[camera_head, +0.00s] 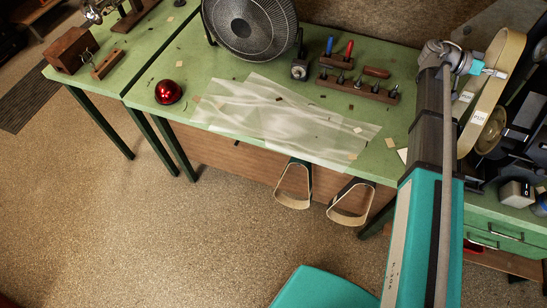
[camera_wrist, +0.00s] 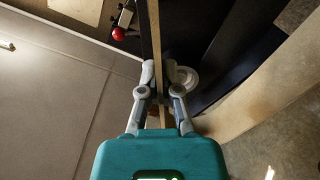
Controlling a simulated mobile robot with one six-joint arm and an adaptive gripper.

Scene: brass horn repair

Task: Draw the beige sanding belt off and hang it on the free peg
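The beige sanding belt (camera_head: 508,50) is a tall loop at the right, around the machine's wheels, with pale printed labels on it. My gripper (camera_head: 482,69) is at its upper left side. In the wrist view, my gripper (camera_wrist: 159,72) has its fingertips on both faces of the belt's edge-on strand (camera_wrist: 155,35), with no clear gap. Another broad stretch of belt curves at the right of that view. A small dark stub (camera_head: 237,143) on the bench's front panel may be a bare peg; it is too small to be sure.
Two belts (camera_head: 293,187) (camera_head: 350,205) hang from the bench front. Open floor lies in front.

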